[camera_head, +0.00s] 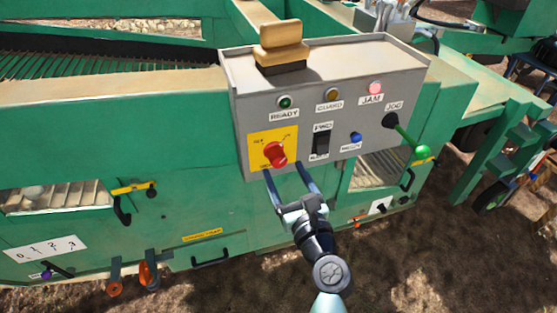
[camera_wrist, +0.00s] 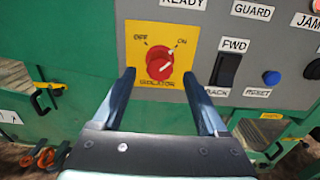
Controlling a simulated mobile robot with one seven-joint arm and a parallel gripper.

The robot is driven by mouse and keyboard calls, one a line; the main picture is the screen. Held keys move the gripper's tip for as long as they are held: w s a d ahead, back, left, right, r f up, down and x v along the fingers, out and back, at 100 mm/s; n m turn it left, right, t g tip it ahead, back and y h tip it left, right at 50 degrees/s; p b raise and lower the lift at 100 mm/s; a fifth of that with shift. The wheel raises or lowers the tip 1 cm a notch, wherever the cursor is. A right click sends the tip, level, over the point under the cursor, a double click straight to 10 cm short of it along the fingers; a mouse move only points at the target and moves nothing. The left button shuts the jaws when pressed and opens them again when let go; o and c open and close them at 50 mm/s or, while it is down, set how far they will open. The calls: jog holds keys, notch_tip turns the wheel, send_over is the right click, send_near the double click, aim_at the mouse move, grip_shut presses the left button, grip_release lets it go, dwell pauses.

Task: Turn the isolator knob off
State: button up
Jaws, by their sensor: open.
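The red isolator knob (camera_head: 274,154) sits on a yellow plate (camera_head: 288,134) at the lower left of the grey control panel. The knob also shows in the wrist view (camera_wrist: 159,63), between the fingers in the picture. Its plate there reads OFF at upper left and ON at upper right, and a pale mark on the knob's rim lies on the ON side. My gripper (camera_head: 288,172) is open and empty, just below and in front of the knob. Its fingers (camera_wrist: 168,78) point toward the panel, one each side of the knob's line, apparently not touching it.
Right of the knob are a black FWD rocker switch (camera_head: 321,143), a blue reset button (camera_head: 356,138) and a jog lever with a green ball (camera_head: 422,151). Above are green, amber and lit JAM lamps (camera_head: 375,88). A yellow-handled latch (camera_head: 133,188) juts out at lower left.

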aim_at(280, 163)
jog(key=shift+b+x, duration=0.35)
jog(key=shift+x, duration=2.15)
grip_shut()
